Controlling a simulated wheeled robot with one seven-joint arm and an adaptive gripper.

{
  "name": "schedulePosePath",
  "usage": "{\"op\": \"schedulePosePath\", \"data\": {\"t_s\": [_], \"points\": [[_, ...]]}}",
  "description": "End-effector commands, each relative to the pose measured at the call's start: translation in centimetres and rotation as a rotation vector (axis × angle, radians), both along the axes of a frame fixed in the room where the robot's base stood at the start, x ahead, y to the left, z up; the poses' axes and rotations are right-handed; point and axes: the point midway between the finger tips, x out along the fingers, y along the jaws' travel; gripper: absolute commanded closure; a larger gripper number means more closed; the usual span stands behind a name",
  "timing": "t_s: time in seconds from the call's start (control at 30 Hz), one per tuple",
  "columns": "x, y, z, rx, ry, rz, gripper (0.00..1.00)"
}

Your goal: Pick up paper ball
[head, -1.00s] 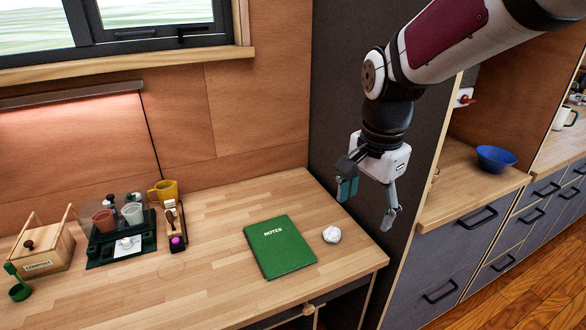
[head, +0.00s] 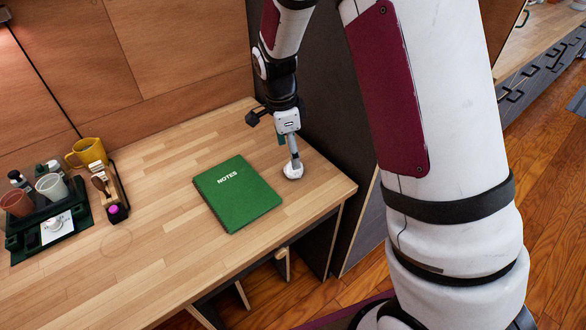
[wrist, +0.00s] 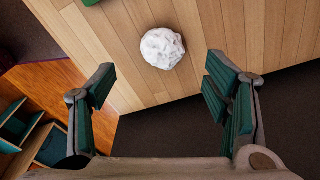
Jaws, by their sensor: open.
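The white crumpled paper ball (head: 293,170) rests on the wooden desk (head: 150,240), to the right of the green notebook. In the head view one finger of my gripper (head: 290,150) partly covers it. In the wrist view the paper ball (wrist: 162,48) lies ahead of the fingertips, between the lines of the two fingers. My gripper (wrist: 160,85) is open and empty, with its green-padded fingers wide apart. From these views I cannot tell the exact height of the fingertips above the desk.
The green notebook (head: 236,193) lies just left of the ball. A dark tray with cups (head: 50,187), a yellow mug (head: 88,152) and a small wooden holder (head: 104,184) stand at the desk's left. A dark panel (head: 330,100) rises close at the desk's right side.

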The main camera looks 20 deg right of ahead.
Motion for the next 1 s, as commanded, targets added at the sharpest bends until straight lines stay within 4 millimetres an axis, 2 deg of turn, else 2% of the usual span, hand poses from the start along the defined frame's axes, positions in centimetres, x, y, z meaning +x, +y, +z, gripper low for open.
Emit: {"op": "schedulePosePath", "data": {"t_s": [0.07,0.27,0.6,0.87,0.9,1.0], "points": [[-0.1,-0.1,-1.0,0.0,0.002,0.001,0.3],[0.0,-0.2,-2.1,0.0,0.001,0.0,0.3],[0.4,-0.7,-6.4,0.001,0.002,0.0,0.3],[0.4,-0.7,-6.7,0.001,0.0,0.001,0.3],[0.4,-0.7,-6.7,0.001,0.0,0.001,0.32],[0.4,-0.7,-6.7,0.001,0.0,0.001,0.48]]}}
